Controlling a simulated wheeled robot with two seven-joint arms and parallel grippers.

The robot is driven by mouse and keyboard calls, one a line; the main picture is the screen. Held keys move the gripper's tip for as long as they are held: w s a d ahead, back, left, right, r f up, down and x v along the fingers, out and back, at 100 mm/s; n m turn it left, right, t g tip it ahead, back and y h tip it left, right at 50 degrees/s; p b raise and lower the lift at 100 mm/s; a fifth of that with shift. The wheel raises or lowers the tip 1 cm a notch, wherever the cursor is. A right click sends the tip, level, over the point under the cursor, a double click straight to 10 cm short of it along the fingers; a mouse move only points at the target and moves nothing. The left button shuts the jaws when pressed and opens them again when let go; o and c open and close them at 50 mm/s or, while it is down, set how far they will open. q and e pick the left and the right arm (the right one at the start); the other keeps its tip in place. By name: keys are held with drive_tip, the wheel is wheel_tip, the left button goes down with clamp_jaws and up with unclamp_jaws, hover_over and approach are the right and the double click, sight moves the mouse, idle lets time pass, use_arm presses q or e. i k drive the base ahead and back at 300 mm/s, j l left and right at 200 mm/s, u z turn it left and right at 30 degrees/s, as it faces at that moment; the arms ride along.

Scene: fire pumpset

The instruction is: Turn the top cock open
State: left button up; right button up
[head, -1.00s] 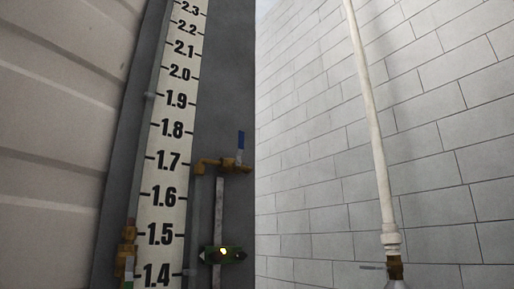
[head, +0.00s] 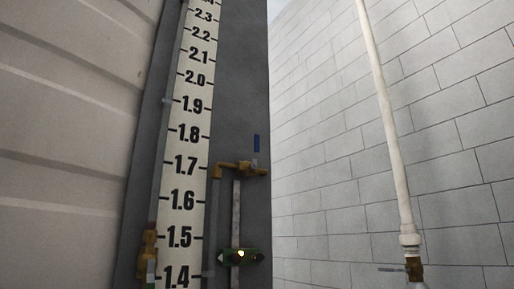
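A brass cock (head: 242,168) sits at the top of a thin vertical pipe beside the numbered gauge board, near the 1.7 mark. A second brass valve (head: 149,245) is at the lower left of the gauge board, cut by the bottom of the view. Neither of my grippers is in view.
The white gauge board (head: 183,190) rises on a dark grey panel. A white pipe (head: 388,120) with a brass valve (head: 414,268) runs up the brick wall (head: 330,180) at right.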

sight(256, 137)
drive_tip(key=k+u, duration=0.4)
drive_tip(key=k+j+u, duration=0.15)
drive_tip(key=u, duration=0.2)
drive_tip(key=i+l+u, duration=0.2)
drive_tip(key=l, duration=0.2)
drive_tip(key=i+l+u, duration=0.1)
drive_tip(key=l+u, duration=0.15)
drive_tip(key=l, duration=0.15)
drive_tip(key=i+l+u, duration=0.2)
drive_tip(key=l, duration=0.25)
drive_tip(key=l+u, duration=0.2)
drive_tip(key=l, duration=0.25)
